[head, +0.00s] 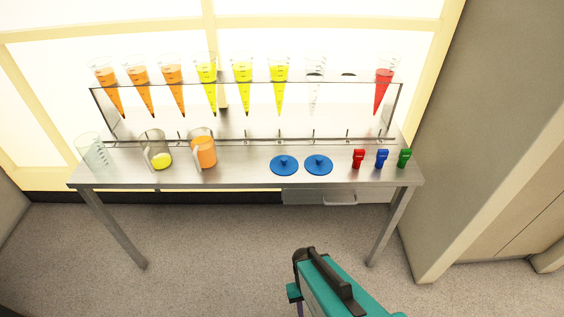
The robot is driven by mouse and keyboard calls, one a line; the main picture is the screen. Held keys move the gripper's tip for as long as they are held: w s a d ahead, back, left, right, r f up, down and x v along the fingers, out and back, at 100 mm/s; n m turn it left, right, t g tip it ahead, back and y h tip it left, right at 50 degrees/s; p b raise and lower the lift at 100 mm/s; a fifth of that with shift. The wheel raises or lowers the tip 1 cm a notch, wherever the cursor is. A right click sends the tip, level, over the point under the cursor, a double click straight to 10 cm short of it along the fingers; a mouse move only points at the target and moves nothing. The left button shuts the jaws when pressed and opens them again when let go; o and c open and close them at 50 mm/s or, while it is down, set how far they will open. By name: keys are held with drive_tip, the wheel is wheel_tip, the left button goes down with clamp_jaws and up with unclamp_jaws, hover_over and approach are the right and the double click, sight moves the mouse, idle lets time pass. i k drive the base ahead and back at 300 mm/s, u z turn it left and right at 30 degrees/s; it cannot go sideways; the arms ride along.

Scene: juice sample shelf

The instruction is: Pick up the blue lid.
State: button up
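Two round blue lids, each with a small knob on top, lie side by side on the metal table: the left blue lid (284,166) and the right blue lid (318,165). They are close together near the table's front edge, and nothing covers them. A teal and black part of my own body shows at the bottom of the head view, in front of the table and well apart from the lids. I can make out no gripper fingers.
Small red (358,158), blue (382,158) and green (404,158) items stand right of the lids. An orange-filled jug (206,152), a jug with some yellow (158,150) and a clear beaker (95,152) stand left. Behind, a rack (140,86) holds several cones.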

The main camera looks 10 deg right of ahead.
sight(284, 164)
drive_tip(key=z, duration=0.1)
drive_tip(key=k, duration=1.1)
drive_tip(key=u, duration=1.9)
